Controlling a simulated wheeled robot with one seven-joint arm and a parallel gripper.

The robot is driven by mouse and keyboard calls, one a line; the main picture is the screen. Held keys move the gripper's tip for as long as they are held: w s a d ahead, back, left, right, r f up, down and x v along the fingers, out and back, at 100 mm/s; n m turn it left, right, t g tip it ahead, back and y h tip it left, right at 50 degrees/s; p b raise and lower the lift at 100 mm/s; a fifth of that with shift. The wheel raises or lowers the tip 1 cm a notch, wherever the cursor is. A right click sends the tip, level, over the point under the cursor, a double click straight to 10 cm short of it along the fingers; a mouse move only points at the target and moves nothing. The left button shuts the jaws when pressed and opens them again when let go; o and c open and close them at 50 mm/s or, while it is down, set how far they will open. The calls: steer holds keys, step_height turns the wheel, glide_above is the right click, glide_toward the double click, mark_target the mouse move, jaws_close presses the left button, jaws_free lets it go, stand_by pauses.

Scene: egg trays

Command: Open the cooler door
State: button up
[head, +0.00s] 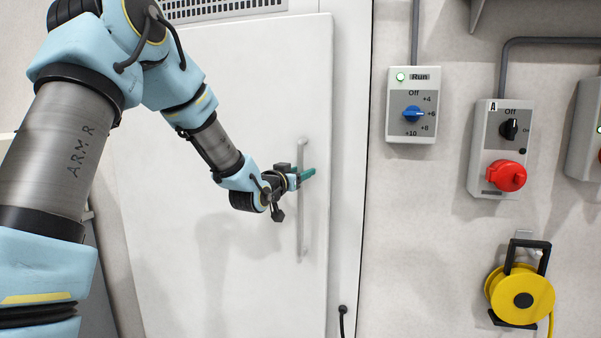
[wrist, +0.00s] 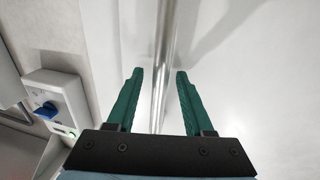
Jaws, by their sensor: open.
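The white cooler door (head: 215,110) stands in front of me and looks shut. Its vertical metal bar handle (head: 301,228) is near the door's right edge. My gripper (head: 307,175) is at the upper part of the handle in the head view. In the wrist view, the green fingers of my gripper (wrist: 158,74) are apart, with the handle (wrist: 162,50) running between them, nearer the left finger. I cannot tell whether either finger touches it. The door surface (wrist: 255,80) fills the right of the wrist view.
Right of the door, the wall carries a control box with a blue knob (head: 412,114), a box with a red knob (head: 506,175) and a yellow cable reel (head: 521,299). A vent grille (head: 220,8) is above the door. A black cable end (head: 342,310) hangs near the door's lower right.

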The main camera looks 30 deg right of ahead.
jaws_close()
stand_by(1.3)
